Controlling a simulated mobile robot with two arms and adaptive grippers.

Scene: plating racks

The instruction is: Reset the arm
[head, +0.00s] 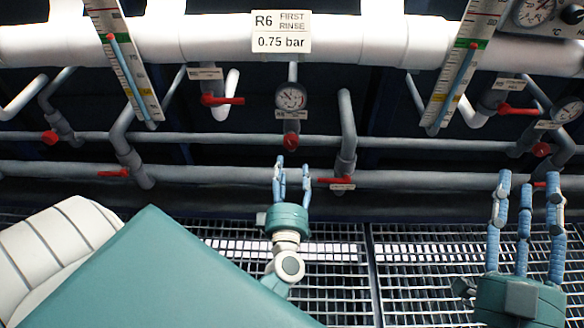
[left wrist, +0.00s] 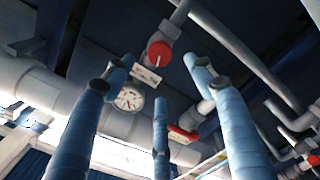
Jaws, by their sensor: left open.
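My left gripper (head: 293,172) has a teal body and blue segmented fingers. It is open and empty, pointing up in front of the lower pipes, below a round gauge and a red valve knob in the head view. In the left wrist view its three fingers (left wrist: 158,110) are spread apart with nothing between them. My right gripper (head: 526,195) stands at the lower right of the head view. Its blue fingers are upright and apart, and no object shows between them.
A white pipe (head: 200,38) carries a sign (head: 281,33) reading "R6 FIRST RINSE 0.75 bar". Below it are a gauge (head: 291,97), a red knob (head: 290,141), red levers (head: 222,100) and thin pipes. The gauge also shows in the left wrist view (left wrist: 129,99). Metal grating (head: 335,270) lies below.

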